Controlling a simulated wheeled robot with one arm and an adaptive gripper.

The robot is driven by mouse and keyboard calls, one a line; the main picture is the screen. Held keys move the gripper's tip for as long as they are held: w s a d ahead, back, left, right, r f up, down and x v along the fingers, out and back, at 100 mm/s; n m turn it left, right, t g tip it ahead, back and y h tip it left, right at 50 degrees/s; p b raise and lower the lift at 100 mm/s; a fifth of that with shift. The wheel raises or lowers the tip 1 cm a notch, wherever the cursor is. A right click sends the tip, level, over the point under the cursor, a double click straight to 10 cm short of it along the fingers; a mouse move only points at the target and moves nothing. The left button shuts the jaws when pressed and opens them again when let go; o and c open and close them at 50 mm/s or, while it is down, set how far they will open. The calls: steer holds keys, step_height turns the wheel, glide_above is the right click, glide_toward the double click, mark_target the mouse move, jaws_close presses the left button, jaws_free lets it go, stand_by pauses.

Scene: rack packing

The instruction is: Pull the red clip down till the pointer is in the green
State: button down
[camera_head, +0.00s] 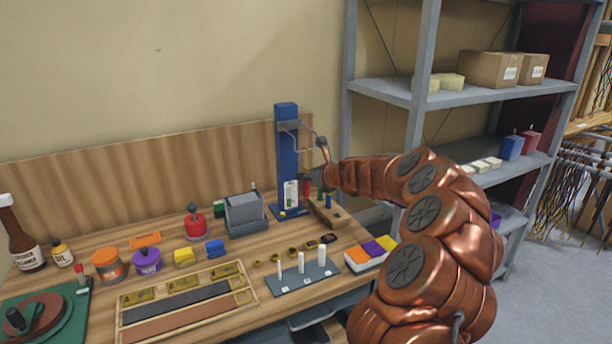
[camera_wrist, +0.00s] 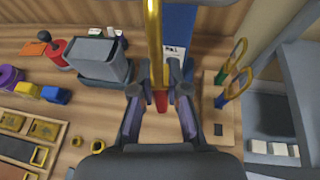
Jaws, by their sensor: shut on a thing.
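The red clip (camera_wrist: 161,103) shows between my fingertips in the wrist view, under a gold bar (camera_wrist: 154,40). My gripper (camera_wrist: 159,93) is shut on it. In the head view the red clip (camera_head: 306,186) is a small red patch beside the blue upright stand (camera_head: 288,150). A white scale plate with green on it (camera_head: 291,192) is on the stand's lower front. In the wrist view part of the scale plate (camera_wrist: 174,51) shows behind the gold bar. The pointer is too small to make out, so I cannot tell its place on the scale.
A wooden block (camera_head: 327,213) with green and blue-ended clips stands right of the stand. A grey box (camera_head: 244,213) stands to its left. A white-peg plate (camera_head: 303,280) and a coloured tray (camera_head: 369,253) lie in front. Metal shelves (camera_head: 480,95) rise at the right.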

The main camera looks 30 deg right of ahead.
steer(key=shift+r, duration=0.1)
stand_by(0.3)
steer(key=c, duration=1.1)
jaws_free()
steer(key=v, duration=1.2)
